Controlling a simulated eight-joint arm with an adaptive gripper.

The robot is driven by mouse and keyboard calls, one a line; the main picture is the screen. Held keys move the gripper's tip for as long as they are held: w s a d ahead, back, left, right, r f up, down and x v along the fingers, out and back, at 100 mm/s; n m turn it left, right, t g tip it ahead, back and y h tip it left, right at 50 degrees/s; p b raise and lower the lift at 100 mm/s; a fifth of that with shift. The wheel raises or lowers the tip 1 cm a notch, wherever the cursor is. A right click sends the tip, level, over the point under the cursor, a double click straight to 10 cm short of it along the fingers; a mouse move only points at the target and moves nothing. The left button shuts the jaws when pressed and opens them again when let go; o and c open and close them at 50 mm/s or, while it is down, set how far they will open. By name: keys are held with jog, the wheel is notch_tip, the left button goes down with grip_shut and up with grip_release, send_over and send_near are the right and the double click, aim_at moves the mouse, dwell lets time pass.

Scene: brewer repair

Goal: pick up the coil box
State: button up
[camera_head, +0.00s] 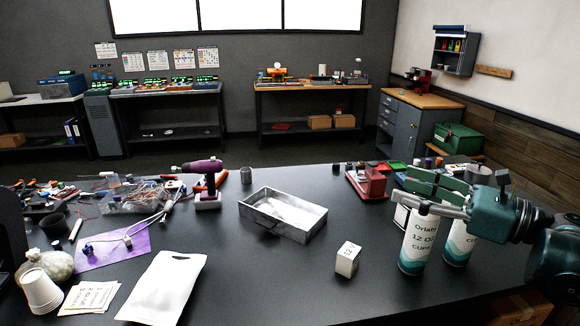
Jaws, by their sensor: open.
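A small white box with dark lettering on top (347,260) stands on the dark table, right of centre and near the front; it looks like the coil box. My gripper (424,192) reaches in from the right with its teal body and pale fingers. It is open and empty, up and to the right of the box and apart from it.
Two tall white-and-teal cylinders (416,245) stand right of the box. A metal tray (283,229) lies to its left, and a white pouch (168,288) farther left. A red device (368,183) is behind. Table around the box's front is clear.

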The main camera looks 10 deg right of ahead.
jog(key=w+d+r+m+t+h+p, duration=0.1)
jog(key=w+d+m+t+h+p, duration=0.2)
jog(key=d, duration=1)
jog(key=w+d+r+m+t+h, duration=0.1)
jog(key=w+d+m+h, duration=0.15)
jog(key=w+d, duration=0.75)
jog(key=s+d+f+m+h+p, duration=0.1)
jog(key=s+d+h, duration=0.15)
jog(key=d, duration=0.85)
jog(key=s+d+m+t+h+p, duration=0.1)
jog(key=d+m+h, duration=0.15)
jog(key=d, duration=0.85)
jog(key=s+d+f+m+h+p, duration=0.15)
jog(key=d+h, duration=0.25)
jog(key=d, duration=0.7)
jog(key=shift+n, duration=0.35)
jog(key=f, duration=2.6)
jog(key=shift+s+a+b, duration=0.15)
jog(key=shift+s+b, duration=0.1)
jog(key=shift+b, duration=0.1)
jog(key=shift+r, duration=0.1)
jog(key=shift+w, duration=1.25)
jog(key=shift+w, duration=0.1)
